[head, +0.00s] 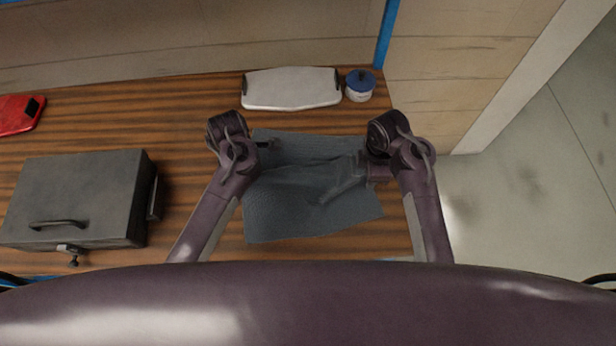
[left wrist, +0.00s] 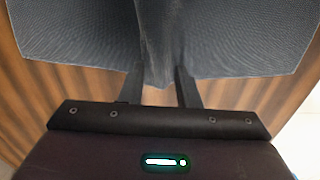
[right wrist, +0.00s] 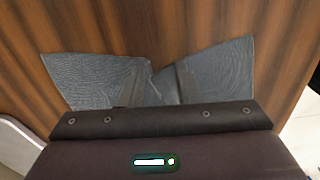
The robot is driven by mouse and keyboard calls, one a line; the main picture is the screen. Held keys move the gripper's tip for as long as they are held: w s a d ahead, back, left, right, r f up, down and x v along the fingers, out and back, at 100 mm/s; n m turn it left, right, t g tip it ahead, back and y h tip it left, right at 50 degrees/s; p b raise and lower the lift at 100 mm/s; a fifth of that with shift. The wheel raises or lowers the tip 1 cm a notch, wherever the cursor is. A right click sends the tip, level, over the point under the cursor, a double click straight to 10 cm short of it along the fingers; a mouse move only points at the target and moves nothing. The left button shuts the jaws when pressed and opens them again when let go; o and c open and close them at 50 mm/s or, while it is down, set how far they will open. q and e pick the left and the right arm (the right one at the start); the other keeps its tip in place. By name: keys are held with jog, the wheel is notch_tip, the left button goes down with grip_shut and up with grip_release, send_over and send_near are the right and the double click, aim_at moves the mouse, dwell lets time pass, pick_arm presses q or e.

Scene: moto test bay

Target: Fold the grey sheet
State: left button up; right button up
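The grey sheet (head: 290,218) lies on the wooden bench, rumpled, with raised folds across its middle. My left gripper (head: 268,146) is at its left side. In the left wrist view, the sheet (left wrist: 80,45) rises into a narrow bunched ridge between the two fingers (left wrist: 160,85). My right gripper (head: 372,172) is at the right side, where cloth is drawn up toward it. In the right wrist view, the sheet (right wrist: 90,78) spreads on both sides and dips in a V between the fingers (right wrist: 158,88).
A grey metal box (head: 75,190) with a handle stands left on the bench. A white tray-like piece (head: 292,88) and a blue-lidded jar (head: 360,86) are behind the sheet. A red item (head: 14,115) lies far left. Bench between box and sheet is clear.

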pick_arm(q)
jog(key=shift+s+f, duration=0.1)
jog(key=shift+s, duration=0.05)
grip_shut()
pick_arm(e)
jog(key=shift+s+f, duration=0.1)
jog(key=shift+s, duration=0.05)
grip_shut()
